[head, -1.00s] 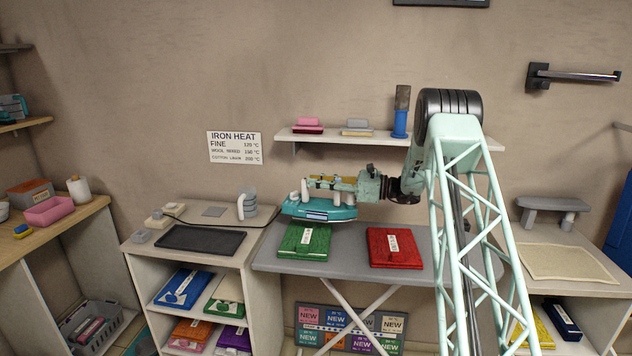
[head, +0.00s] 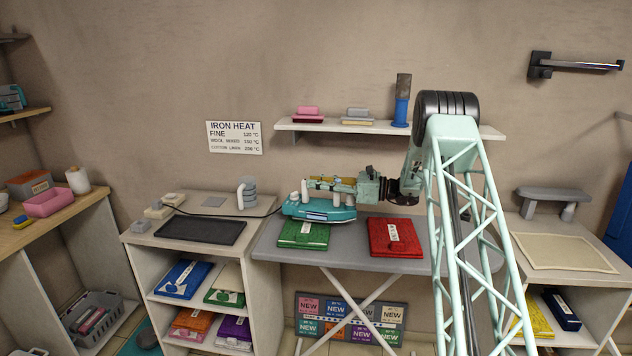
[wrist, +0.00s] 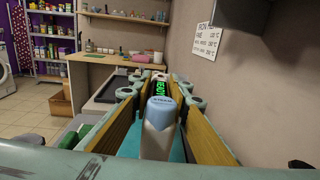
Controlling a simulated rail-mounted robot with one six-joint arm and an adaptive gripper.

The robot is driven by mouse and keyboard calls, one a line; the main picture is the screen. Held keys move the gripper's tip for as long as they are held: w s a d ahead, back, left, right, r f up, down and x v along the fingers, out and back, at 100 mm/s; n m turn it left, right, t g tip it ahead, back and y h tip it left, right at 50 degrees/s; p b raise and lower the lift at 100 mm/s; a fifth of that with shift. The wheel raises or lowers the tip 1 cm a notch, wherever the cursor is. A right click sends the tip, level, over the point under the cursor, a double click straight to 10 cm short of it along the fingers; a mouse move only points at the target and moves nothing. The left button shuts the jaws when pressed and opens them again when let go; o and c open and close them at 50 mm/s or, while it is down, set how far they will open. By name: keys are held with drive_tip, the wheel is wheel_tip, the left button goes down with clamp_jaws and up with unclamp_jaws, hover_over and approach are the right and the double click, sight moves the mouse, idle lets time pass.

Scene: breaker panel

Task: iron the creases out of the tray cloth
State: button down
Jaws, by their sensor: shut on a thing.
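My gripper (head: 340,186) is shut on a teal iron (head: 318,209) and holds it over the back part of the ironing board (head: 350,256). In the wrist view my gripper's fingers (wrist: 160,115) flank the iron's pale handle part (wrist: 158,128), and a green READY display (wrist: 161,88) shows beyond. A folded green cloth (head: 297,241) and a folded red cloth (head: 384,240) lie on the board. The iron hides the green cloth's back edge; I cannot tell whether they touch. A flat cream cloth (head: 563,252) lies on the right cabinet. Which cloth is the tray cloth is not marked legibly.
A dark rest mat (head: 200,231) and a grey-handled object (head: 247,193) are on the left cabinet (head: 140,240), with a cord running towards the iron. A heat sign (head: 235,137) hangs on the wall.

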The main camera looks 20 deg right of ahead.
drive_tip(key=shift+f, duration=0.85)
idle(1.0)
drive_tip(key=shift+s+a+x, duration=0.15)
drive_tip(key=shift+s+x, duration=0.05)
drive_tip(key=shift+x, duration=1.65)
drive_tip(key=shift+s+a+x, duration=0.15)
drive_tip(key=shift+x, duration=1.65)
drive_tip(key=shift+s+a+x, duration=0.15)
drive_tip(key=shift+s+x, duration=0.05)
drive_tip(key=shift+x, duration=1.65)
drive_tip(key=shift+f, duration=0.1)
drive_tip(key=shift+d, duration=0.1)
drive_tip(key=shift+w+d+r+p+v, duration=0.1)
drive_tip(key=shift+w+d+p+v, duration=0.05)
drive_tip(key=shift+v, duration=1.65)
drive_tip(key=shift+w+d+r+p+v, duration=0.1)
drive_tip(key=shift+w+d+p+v, duration=0.1)
drive_tip(key=shift+v, duration=1.55)
drive_tip(key=shift+w+d+r+p+v, duration=0.1)
drive_tip(key=shift+w+v, duration=0.05)
drive_tip(key=shift+v, duration=1.65)
drive_tip(key=shift+a, duration=0.15)
